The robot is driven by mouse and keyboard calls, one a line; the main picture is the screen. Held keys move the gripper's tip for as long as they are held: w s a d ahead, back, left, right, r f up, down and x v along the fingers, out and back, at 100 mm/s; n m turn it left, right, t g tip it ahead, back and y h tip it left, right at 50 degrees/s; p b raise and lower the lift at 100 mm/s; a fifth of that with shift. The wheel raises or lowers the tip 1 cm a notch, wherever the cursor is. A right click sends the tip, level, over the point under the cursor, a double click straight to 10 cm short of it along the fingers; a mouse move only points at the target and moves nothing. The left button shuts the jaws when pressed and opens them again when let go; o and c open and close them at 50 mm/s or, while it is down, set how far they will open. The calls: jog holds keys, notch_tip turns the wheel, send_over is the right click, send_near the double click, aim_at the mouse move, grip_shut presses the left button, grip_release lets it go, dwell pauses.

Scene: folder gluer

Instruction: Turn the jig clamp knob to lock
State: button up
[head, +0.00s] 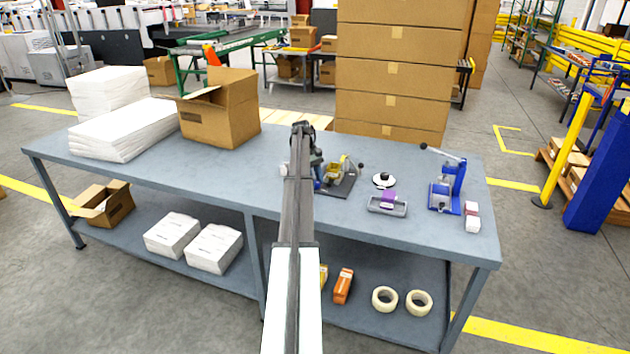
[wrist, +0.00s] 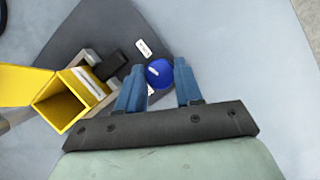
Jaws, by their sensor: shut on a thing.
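The jig is a dark plate (wrist: 110,30) on the table, with a yellow square open-ended box (wrist: 60,105) and grey and black clamp parts beside it. The blue round clamp knob (wrist: 159,73) has a small white mark on its top left. A small white label (wrist: 144,47) lies just above the knob in the wrist view; its text is too small to read. My gripper (wrist: 159,85) has its two blue fingers on either side of the knob and is shut on it. In the head view my arm hides part of the jig (head: 345,184), and the knob is not clear there.
On the grey table (head: 400,232), a purple-topped tray (head: 387,206), a white round item (head: 383,181) and a blue lever press (head: 446,186) stand right of the jig. A cardboard box (head: 225,115) and white paper stacks (head: 120,130) stand at left. The front middle is clear.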

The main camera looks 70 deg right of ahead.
dwell(0.3)
jog(key=o, duration=1)
jog(key=shift+r, duration=0.1)
jog(key=v, duration=1.1)
jog(key=shift+w+d+r, duration=0.15)
jog(key=shift+r, duration=0.2)
